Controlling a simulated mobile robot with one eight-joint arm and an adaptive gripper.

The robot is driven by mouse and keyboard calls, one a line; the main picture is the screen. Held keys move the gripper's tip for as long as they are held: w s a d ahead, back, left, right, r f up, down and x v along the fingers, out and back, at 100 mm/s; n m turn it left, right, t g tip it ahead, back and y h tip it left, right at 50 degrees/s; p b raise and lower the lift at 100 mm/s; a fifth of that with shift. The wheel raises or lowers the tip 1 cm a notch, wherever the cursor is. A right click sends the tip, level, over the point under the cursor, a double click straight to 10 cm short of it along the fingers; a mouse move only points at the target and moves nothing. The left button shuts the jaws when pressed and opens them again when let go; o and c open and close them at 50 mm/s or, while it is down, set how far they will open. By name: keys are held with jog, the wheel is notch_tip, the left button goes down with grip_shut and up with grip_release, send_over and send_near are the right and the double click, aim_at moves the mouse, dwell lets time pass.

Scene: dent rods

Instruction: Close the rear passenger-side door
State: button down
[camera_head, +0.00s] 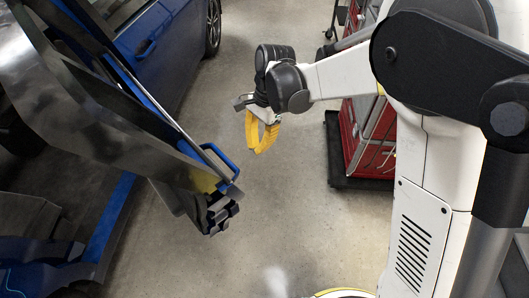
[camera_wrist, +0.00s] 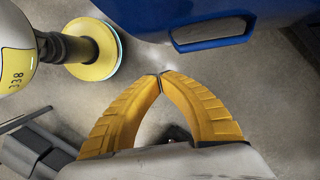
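A blue car door (camera_head: 120,130) stands open at the left of the head view, swung out from the blue car. Its dark inner side faces up, and its blue edge and free end reach toward the middle of the floor. The sill of the doorway (camera_head: 110,215) shows below it. My gripper (camera_head: 256,150) has yellow fingers and hangs to the right of the door, apart from it. In the wrist view the fingertips (camera_wrist: 160,75) meet with nothing between them. A blue panel with a loop-shaped blue edge (camera_wrist: 212,44), probably the door, lies beyond them at upper right.
The car's other blue side panel with a handle (camera_head: 147,46) and a wheel (camera_head: 212,28) is at the upper left. A red tool cabinet (camera_head: 365,140) stands right of my gripper. Grey floor (camera_head: 270,215) is clear between door and cabinet.

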jog(key=s+a+f+b, duration=0.2)
jog(key=f, duration=0.3)
jog(key=s+a+f+b, duration=0.2)
jog(key=f+b, duration=0.1)
jog(key=f, duration=0.2)
jog(key=shift+s+a+f, duration=0.15)
jog(key=shift+a+f, duration=0.15)
jog(key=shift+a, duration=0.1)
jog(key=shift+a, duration=0.1)
